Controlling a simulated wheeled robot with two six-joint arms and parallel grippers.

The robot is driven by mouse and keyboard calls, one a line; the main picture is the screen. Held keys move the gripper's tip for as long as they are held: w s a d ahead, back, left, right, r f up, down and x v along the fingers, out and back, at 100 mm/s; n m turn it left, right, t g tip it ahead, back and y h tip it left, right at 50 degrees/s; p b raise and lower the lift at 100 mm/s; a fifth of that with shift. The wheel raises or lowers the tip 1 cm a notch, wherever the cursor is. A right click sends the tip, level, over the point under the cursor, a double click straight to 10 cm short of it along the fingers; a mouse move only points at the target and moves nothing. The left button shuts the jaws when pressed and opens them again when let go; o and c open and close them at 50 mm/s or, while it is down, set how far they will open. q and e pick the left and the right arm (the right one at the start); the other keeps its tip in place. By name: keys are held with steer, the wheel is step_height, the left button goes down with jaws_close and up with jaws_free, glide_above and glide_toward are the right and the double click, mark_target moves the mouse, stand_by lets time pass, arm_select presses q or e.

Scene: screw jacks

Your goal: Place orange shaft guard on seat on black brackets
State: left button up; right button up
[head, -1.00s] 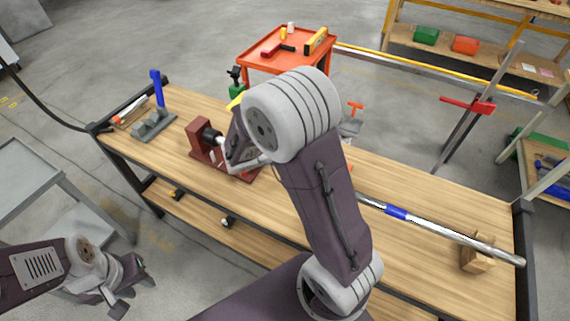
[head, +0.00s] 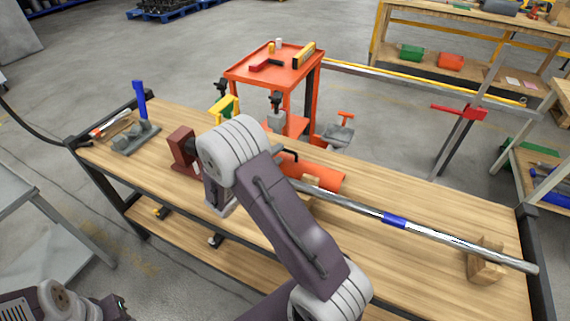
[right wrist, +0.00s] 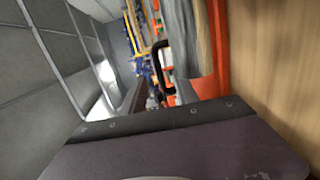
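The orange shaft guard (head: 325,174) lies on the wooden workbench behind the long shaft (head: 350,206), partly hidden by the shaft and my right arm. A dark bent rod or handle (head: 287,154) shows beside its left end. The red-brown machine (head: 184,150) stands on the bench at left, partly behind my arm. Black brackets and a seat cannot be made out; my right arm covers that area. My right gripper (head: 219,198) is mostly hidden by its own wrist, near the machine; its fingers cannot be read. My left gripper (head: 112,308) is low at the left edge, partly cut off.
A wooden block (head: 487,261) supports the shaft's right end. A grey fixture with a blue handle (head: 140,99) stands at the bench's left end. An orange cart (head: 272,66) stands behind the bench. The bench front right is clear.

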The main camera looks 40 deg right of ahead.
steer(key=shift+x, duration=1.25)
steer(key=shift+a, duration=0.1)
jaws_close()
